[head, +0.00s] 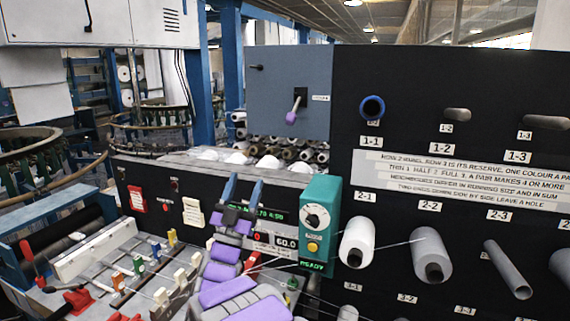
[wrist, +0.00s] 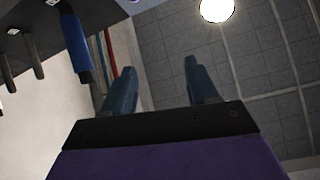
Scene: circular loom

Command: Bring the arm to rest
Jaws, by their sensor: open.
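My gripper (head: 241,190) is raised in front of the machine's display panel in the head view, at the end of my purple and grey arm. Its two blue fingers point up and stand apart with nothing between them. In the wrist view my gripper (wrist: 160,85) shows the same two separated fingers against a grey tiled ceiling. The fingers hide part of the green-lit display (head: 268,214). No contact between the fingers and the panel can be made out.
A black peg panel (head: 450,90) with spools and empty pegs stands at right. A teal control box (head: 320,225) is just right of my gripper. A bench with colored levers (head: 137,264) lies at lower left. A blue tube (wrist: 76,47) shows in the wrist view.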

